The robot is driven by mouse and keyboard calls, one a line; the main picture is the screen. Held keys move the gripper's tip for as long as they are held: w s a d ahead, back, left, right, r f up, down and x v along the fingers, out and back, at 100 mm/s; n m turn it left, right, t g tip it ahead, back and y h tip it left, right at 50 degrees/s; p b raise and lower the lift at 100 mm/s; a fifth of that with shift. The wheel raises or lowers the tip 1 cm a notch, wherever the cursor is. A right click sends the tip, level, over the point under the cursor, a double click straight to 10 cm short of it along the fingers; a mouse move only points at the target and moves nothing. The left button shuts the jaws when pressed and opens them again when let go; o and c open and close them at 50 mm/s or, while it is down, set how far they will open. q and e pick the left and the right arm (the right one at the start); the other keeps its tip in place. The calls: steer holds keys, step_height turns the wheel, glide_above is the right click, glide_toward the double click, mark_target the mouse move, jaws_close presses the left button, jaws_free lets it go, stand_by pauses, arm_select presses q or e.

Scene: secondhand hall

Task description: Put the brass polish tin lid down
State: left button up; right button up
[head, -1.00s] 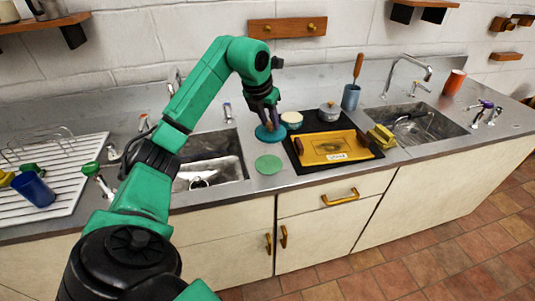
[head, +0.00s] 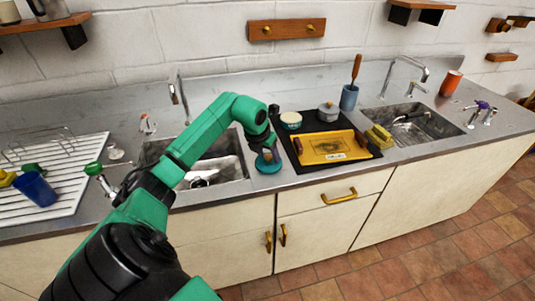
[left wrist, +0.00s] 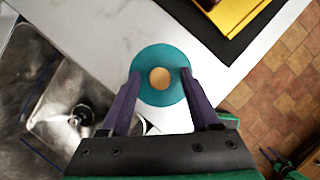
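The lid (head: 267,167) is a flat teal-blue disc with a small tan knob. It appears to lie flat on the counter in front of the black mat, between sink and mat. The left wrist view shows the lid (left wrist: 160,95) from above, knob at its centre. My left gripper (head: 267,153) is over it, pointing down. In the left wrist view its fingers (left wrist: 160,74) are spread on both sides of the knob, with clear gaps. The green disc on the counter is hidden, apparently under the lid. A cream tin with a teal band (head: 291,121) stands behind. My right gripper is out of view.
The black mat (head: 362,149) holds a yellow tray (head: 348,150) and a grey lidded pot (head: 328,112). A blue-grey holder (head: 349,98) stands behind.

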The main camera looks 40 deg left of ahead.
arm_select(q)
steer(key=shift+r, duration=0.35)
steer(key=b+v, duration=0.1)
steer(key=v, duration=1)
steer(key=shift+r+b, duration=0.35)
steer(key=shift+b, duration=0.05)
steer(key=shift+s+d, duration=0.1)
